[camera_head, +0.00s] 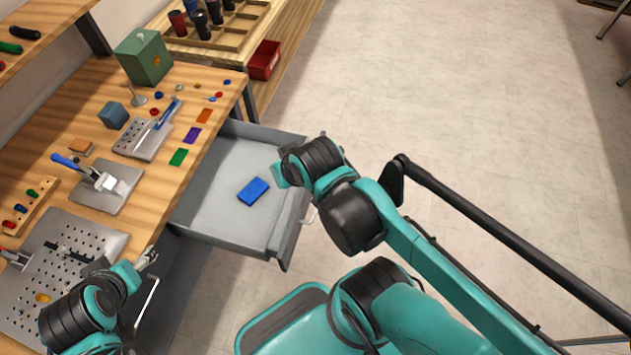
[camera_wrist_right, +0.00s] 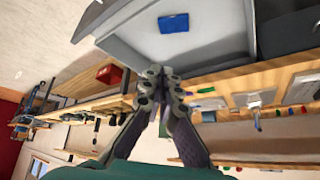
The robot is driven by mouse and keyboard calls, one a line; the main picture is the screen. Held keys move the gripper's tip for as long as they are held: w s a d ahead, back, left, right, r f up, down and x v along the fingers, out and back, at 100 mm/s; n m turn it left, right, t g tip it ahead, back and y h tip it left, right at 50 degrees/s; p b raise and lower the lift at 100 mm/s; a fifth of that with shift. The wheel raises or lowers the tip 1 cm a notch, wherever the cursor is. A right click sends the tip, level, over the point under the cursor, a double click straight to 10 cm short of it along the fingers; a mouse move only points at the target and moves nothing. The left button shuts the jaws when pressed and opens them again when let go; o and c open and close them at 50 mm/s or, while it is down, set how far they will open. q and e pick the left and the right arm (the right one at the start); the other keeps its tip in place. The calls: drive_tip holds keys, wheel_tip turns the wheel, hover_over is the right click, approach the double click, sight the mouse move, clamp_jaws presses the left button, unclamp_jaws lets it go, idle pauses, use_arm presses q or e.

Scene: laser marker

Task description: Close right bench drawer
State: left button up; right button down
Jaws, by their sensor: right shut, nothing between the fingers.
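The right bench drawer (camera_head: 215,205) is a grey tray pulled well out from under the wooden bench in the head view. A blue block (camera_head: 253,191) lies in it, and a pale handle (camera_head: 309,215) shows on its front. In the right wrist view the drawer (camera_wrist_right: 225,52) fills the upper middle, with the blue block (camera_wrist_right: 173,23) inside. My right gripper (camera_wrist_right: 161,76) is shut and empty, its fingertips overlapping the drawer's edge there; contact cannot be told. In the head view my right wrist hides its fingers beside the drawer's far front corner. My left gripper (camera_head: 147,259) is by the bench's front edge, its fingers too small to read.
The bench top (camera_head: 205,85) carries a green box (camera_head: 143,57), metal plates, tools and small coloured pieces. Another handle (camera_head: 147,302) shows below the bench near my left gripper. A red bin (camera_head: 264,60) stands at the back.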

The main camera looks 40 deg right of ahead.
drive_tip(key=w+d+f+m+g+y, duration=0.1)
drive_tip(key=d+f+m+g, duration=0.1)
drive_tip(key=d+f+m, duration=0.5)
drive_tip(key=w+d+f+m+g, duration=0.1)
drive_tip(key=w+d+f+m, duration=0.1)
drive_tip(key=d+m, duration=0.8)
drive_tip(key=w+d+f+m+g+y, duration=0.1)
drive_tip(key=d+f+m+g, duration=0.1)
drive_tip(key=d+f+m, duration=0.6)
drive_tip(key=w+a+f+m+b, duration=0.1)
drive_tip(key=w+a+f+b, duration=0.3)
drive_tip(key=w+a+f, duration=0.1)
drive_tip(key=shift+f+m+b, duration=0.35)
drive_tip(key=shift+f+m, duration=0.05)
drive_tip(key=shift+f, duration=0.3)
drive_tip(key=shift+a, duration=0.1)
